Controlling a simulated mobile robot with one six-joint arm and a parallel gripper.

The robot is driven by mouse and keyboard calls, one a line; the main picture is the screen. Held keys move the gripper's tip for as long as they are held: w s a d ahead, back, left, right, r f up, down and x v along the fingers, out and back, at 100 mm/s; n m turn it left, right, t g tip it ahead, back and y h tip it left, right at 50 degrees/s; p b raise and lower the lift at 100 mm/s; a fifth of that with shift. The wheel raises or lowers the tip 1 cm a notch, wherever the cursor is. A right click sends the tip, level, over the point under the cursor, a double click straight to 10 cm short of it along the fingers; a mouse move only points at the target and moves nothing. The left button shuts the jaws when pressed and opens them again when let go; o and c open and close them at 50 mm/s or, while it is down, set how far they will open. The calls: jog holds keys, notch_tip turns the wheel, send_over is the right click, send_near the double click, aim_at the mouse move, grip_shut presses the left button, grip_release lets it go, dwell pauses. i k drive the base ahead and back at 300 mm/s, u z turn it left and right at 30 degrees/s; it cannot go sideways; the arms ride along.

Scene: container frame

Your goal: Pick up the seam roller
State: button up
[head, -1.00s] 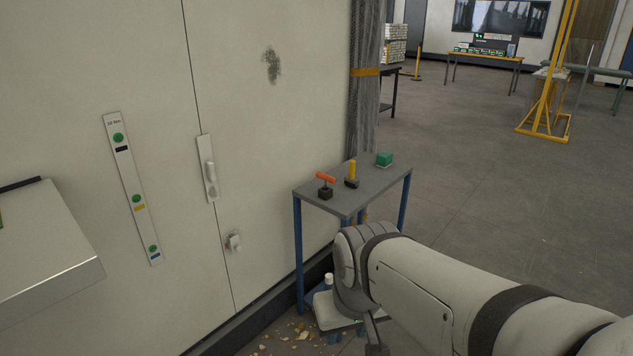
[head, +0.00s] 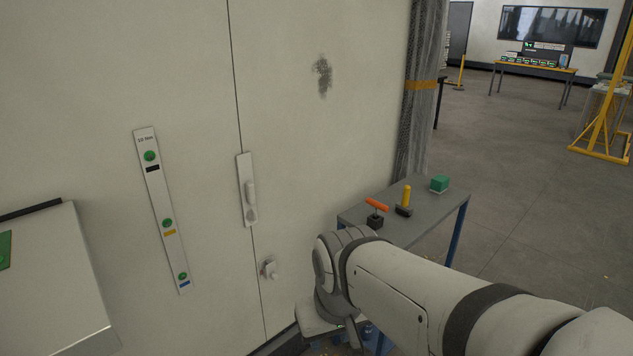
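Two small hand tools stand on a grey-topped side table (head: 425,222) by the wall. One has an orange handle (head: 377,205) above a black block; the other has an upright yellow handle (head: 406,195) on a dark base. I cannot tell from their shapes here which is the seam roller. My arm's pale wrist is in front of the table, nearer to me and lower, apart from both tools. My gripper's fingers do not show.
A green block (head: 439,183) sits at the table's far end. A ribbed grey curtain (head: 416,120) hangs behind the table. The wall has a white handle (head: 248,190) and a label strip (head: 162,210). A pale panel (head: 50,290) juts in at left. Open floor lies right of the table.

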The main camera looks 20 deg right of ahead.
aim_at(402, 208)
jog(key=z, duration=0.1)
jog(key=i, duration=1.3)
jog(key=z, duration=1.1)
jog(key=i, duration=0.55)
jog(key=z, duration=0.3)
jog(key=k, duration=0.85)
jog(key=z, duration=0.15)
jog(key=i, duration=0.85)
jog(key=u, duration=0.05)
